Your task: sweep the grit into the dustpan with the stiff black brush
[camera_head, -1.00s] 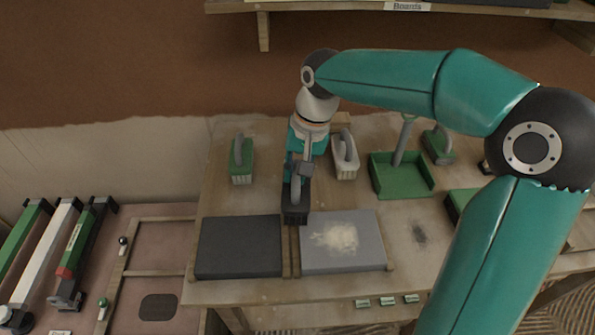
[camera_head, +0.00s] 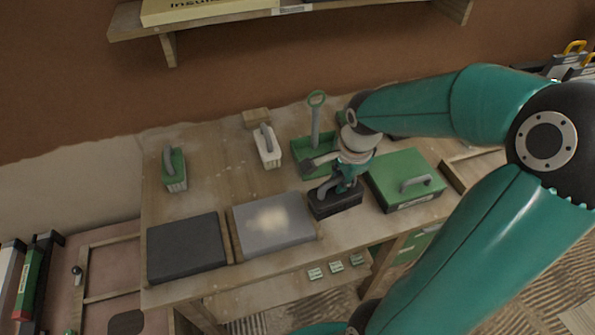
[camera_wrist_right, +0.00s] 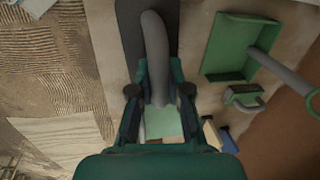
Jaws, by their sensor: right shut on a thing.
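My right gripper (camera_head: 345,182) is shut on the grey handle of the black brush (camera_head: 335,204), which is just right of the grey board (camera_head: 245,240). Whether the bristles touch the bench cannot be told. In the right wrist view the gripper (camera_wrist_right: 160,92) closes around the curved handle of the brush (camera_wrist_right: 128,45). The pale grit (camera_head: 268,219) lies heaped on the grey board. The green dustpan (camera_head: 304,160), with its upright grey handle, stands behind the brush, partly hidden by my right gripper. The dustpan also shows in the right wrist view (camera_wrist_right: 222,55). My left gripper is out of view.
A dark slab (camera_head: 185,248) lies left of the grey board. A green brush (camera_head: 174,170) and a white brush (camera_head: 267,148) stand further back. A green case (camera_head: 405,170) stands close to the right of the black brush. A shelf (camera_head: 330,10) hangs above the bench.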

